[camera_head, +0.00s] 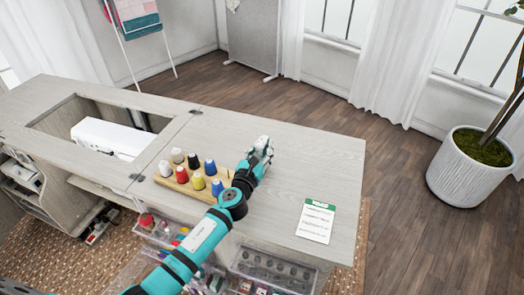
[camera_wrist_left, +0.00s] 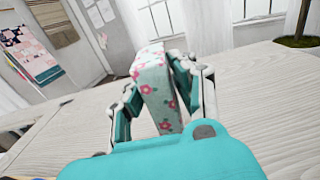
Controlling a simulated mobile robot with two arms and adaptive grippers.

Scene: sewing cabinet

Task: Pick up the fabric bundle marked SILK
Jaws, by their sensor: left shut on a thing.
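The bundle is pale with pink flowers and stands upright and slightly tilted between the fingers. No SILK marking can be read on it. In the head view the bundle is mostly hidden by the gripper, and I cannot tell whether it touches the tabletop. My right gripper is not in view.
The wooden cabinet top (camera_head: 312,160) is clear to the right, except for a green-headed card (camera_head: 316,220). A spool rack (camera_head: 190,188) with several coloured spools stands beside my left arm. A white machine (camera_head: 112,137) sits in the left recess. Clear bins (camera_head: 275,268) are below the front edge.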

